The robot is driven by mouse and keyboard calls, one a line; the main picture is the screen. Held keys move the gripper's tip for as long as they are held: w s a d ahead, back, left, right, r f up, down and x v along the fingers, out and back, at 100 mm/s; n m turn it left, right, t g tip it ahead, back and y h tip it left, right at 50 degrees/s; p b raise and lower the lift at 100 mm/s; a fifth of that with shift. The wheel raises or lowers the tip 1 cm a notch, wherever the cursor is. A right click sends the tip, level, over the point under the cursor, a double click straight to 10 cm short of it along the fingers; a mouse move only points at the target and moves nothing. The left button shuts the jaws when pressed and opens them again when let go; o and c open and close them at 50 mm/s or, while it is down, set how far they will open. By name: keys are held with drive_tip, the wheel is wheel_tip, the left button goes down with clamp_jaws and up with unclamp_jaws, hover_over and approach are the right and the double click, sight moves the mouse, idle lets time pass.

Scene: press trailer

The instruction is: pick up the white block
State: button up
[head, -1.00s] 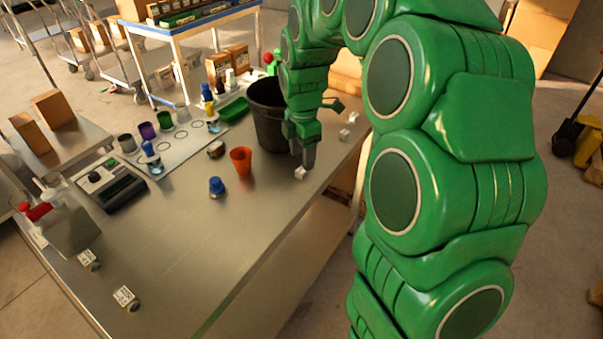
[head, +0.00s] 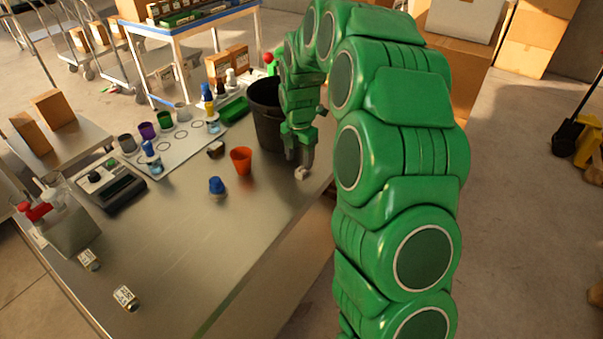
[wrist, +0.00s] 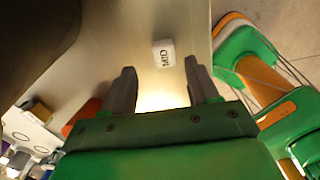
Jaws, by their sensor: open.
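A small white block (head: 302,173) lies on the metal table (head: 250,225) near its right edge, just below my gripper (head: 300,160). In the wrist view the white block (wrist: 164,53) shows dark lettering and lies beyond the fingertips, within the span between them. My gripper (wrist: 160,75) is open and empty, with its two grey fingers apart. The block is clear of both fingers in the wrist view.
A dark bin (head: 266,112) stands close to the left of my gripper. An orange cup (head: 241,160) and a blue-capped bottle (head: 217,187) stand further left. The table's front middle is clear.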

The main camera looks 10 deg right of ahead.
sight(301, 169)
drive_tip(key=shift+s+d+f, duration=0.1)
drive_tip(key=shift+d+f, duration=0.05)
drive_tip(key=shift+f, duration=1.05)
drive_tip(key=shift+s+d+f, duration=0.1)
drive_tip(key=shift+f, duration=1.05)
clamp_jaws()
